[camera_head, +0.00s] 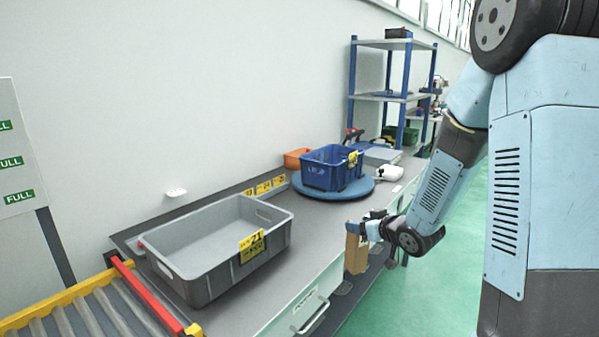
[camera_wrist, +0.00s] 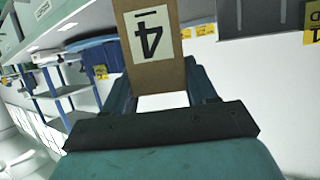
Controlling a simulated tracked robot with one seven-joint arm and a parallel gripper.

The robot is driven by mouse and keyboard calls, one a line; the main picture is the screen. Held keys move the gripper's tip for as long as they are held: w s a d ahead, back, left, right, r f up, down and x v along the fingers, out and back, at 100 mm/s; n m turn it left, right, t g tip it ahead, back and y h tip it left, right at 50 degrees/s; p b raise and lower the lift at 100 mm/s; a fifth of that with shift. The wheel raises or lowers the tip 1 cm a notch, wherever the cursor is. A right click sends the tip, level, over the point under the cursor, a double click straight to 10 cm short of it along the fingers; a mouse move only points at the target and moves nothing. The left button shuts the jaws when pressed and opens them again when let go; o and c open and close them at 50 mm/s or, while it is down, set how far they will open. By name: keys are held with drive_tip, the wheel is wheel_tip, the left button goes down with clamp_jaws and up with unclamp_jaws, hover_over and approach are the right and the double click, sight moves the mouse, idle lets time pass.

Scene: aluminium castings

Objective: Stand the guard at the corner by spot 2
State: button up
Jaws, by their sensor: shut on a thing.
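My gripper (camera_head: 368,229) is shut on a tan, flat-faced piece (camera_head: 356,254), seemingly the guard. It hangs upright just off the front edge of the grey bench (camera_head: 262,300). In the wrist view the guard (camera_wrist: 150,72) sits between the two fingers of my gripper (camera_wrist: 162,88) and bears a white label with a 4, seen upside down. Its far end runs out of that view. Yellow number tags (camera_head: 263,187) line the back of the bench; which one is spot 2 I cannot read.
A grey bin (camera_head: 200,277) tagged 21 stands on the bench at left. A blue crate (camera_head: 318,176) sits on a blue round plate (camera_head: 345,192). An orange bin (camera_head: 296,157) stands behind. A roller conveyor (camera_head: 80,315) with a red bar is at lower left. Bench between bin and plate is clear.

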drive_tip(key=w+d+f+m+t+h, duration=0.1)
drive_tip(key=w+d+f+m+h, duration=0.25)
drive_tip(key=f, duration=0.55)
drive_tip(key=w+d+f+m+t+h, duration=0.1)
drive_tip(key=w+d+f+m+h, duration=0.2)
drive_tip(key=f, duration=0.6)
drive_tip(key=s+a+f, duration=0.1)
drive_tip(key=s+f, duration=0.4)
drive_tip(key=f, duration=0.2)
drive_tip(key=shift+n, duration=0.45)
